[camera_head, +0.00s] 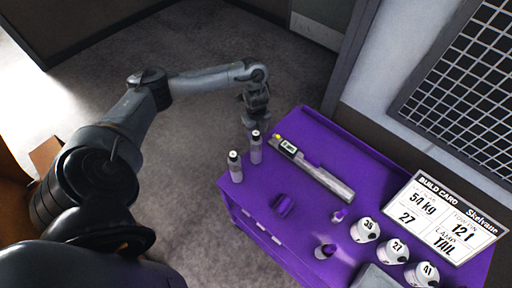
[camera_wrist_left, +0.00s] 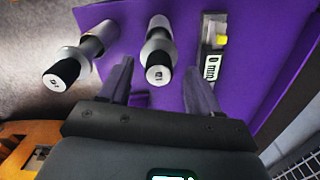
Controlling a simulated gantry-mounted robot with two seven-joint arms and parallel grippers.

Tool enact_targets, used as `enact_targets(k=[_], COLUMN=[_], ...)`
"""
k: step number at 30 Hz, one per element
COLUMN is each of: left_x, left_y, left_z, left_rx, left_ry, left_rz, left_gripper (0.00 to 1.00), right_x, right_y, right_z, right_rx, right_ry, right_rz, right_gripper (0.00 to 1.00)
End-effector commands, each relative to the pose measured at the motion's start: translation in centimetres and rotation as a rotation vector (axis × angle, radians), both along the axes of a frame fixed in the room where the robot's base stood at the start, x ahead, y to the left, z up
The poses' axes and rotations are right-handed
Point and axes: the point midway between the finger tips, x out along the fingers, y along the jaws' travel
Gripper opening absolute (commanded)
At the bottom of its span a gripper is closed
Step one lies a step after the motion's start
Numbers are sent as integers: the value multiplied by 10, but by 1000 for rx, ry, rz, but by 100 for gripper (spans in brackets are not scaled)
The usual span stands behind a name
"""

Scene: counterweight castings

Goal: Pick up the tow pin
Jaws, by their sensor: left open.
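Two grey pins with black necks and pale marked caps stand at the left end of the purple bench, and I take them for tow pins. The near-left pin (camera_head: 236,168) shows at the left in the left wrist view (camera_wrist_left: 98,42). The other pin (camera_head: 256,150) is close beside my left gripper (camera_head: 250,122). In the left wrist view this pin (camera_wrist_left: 158,45) appears between the two open fingers of the gripper (camera_wrist_left: 158,68), which hold nothing. The cap marks are too small to read surely. The build card (camera_head: 448,215) has a tow pin entry that looks like 12. My right gripper is out of view.
The purple bench (camera_head: 310,143) also bears a long grey gauge (camera_head: 320,172) with a yellow tip, right of the pins. White numbered castings marked 35 (camera_head: 365,229), 27 (camera_head: 393,251) and 41 (camera_head: 422,274) stand at its right. A dark mesh panel (camera_head: 470,75) is behind.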

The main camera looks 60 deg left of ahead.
Motion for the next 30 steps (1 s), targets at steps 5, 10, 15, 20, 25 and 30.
enact_targets(k=[5,10,15,20,25,30], left_x=[-2,-2,-1,-1,-1,-1], left_y=[-1,1,1,1,1,1], left_z=[-23,-40,-48,-49,-49,-49], left_rx=[-4,-2,-1,0,0,0], left_ry=[4,3,1,0,0,0], left_rz=[3,1,-1,-1,-1,-1], left_gripper=[63,63,63,63,43,17], right_x=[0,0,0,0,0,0], right_y=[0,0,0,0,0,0], right_z=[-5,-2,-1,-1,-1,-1], right_rx=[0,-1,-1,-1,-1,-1], right_ry=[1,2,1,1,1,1], right_rz=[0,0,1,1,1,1], right_gripper=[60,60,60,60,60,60])
